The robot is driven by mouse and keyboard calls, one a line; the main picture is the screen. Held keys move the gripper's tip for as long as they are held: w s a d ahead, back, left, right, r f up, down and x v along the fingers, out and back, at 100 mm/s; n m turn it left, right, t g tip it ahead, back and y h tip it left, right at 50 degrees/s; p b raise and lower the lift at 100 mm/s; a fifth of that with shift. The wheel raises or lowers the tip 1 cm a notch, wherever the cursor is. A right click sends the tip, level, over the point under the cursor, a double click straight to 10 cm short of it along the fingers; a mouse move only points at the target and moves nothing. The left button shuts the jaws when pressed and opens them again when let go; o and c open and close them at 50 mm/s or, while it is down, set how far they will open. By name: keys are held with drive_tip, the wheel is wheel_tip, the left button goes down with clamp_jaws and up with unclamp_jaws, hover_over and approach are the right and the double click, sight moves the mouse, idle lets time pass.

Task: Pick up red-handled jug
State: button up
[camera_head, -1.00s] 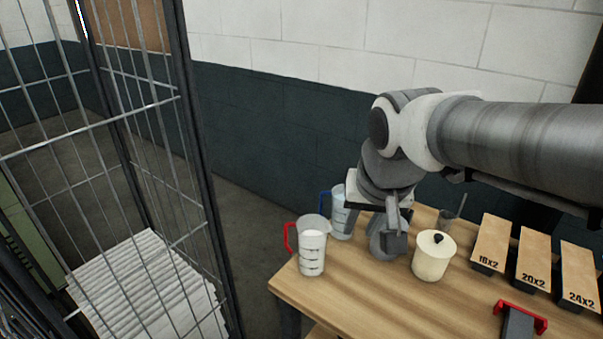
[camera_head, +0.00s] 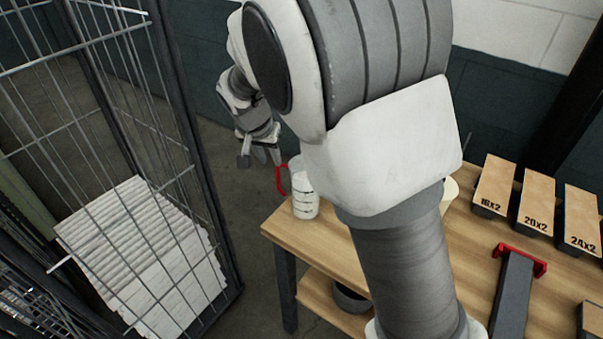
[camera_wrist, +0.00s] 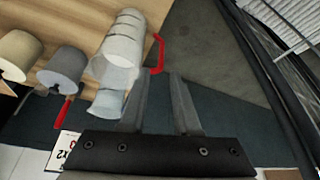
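The red-handled jug (camera_head: 305,197) is a pale measuring jug with dark marks, upright at the table's left corner. Its red handle (camera_head: 281,180) sticks out to the left past the table edge. My gripper (camera_head: 258,155) is beside the jug on the handle side. In the wrist view, the jug (camera_wrist: 122,40) lies upper left with its red handle (camera_wrist: 158,52) just beyond the fingertips. My gripper (camera_wrist: 158,80) is open there, with nothing visible between its fingers. My arm hides part of the tabletop in the head view.
A wire cage (camera_head: 170,95) with stacked white pleated sheets (camera_head: 150,245) stands to the left. Labelled blocks (camera_head: 540,210) and a red-ended grey tool (camera_head: 515,290) are on the table's right. A cream pot (camera_wrist: 20,52) and a grey cylinder (camera_wrist: 62,66) stand near the jug.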

sight(277, 175)
drive_tip(key=p+x, duration=0.1)
drive_tip(key=x, duration=1.2)
drive_tip(key=shift+w+f, duration=0.2)
drive_tip(key=shift+f, duration=0.05)
clamp_jaws()
drive_tip(key=shift+r, duration=0.15)
idle(0.8)
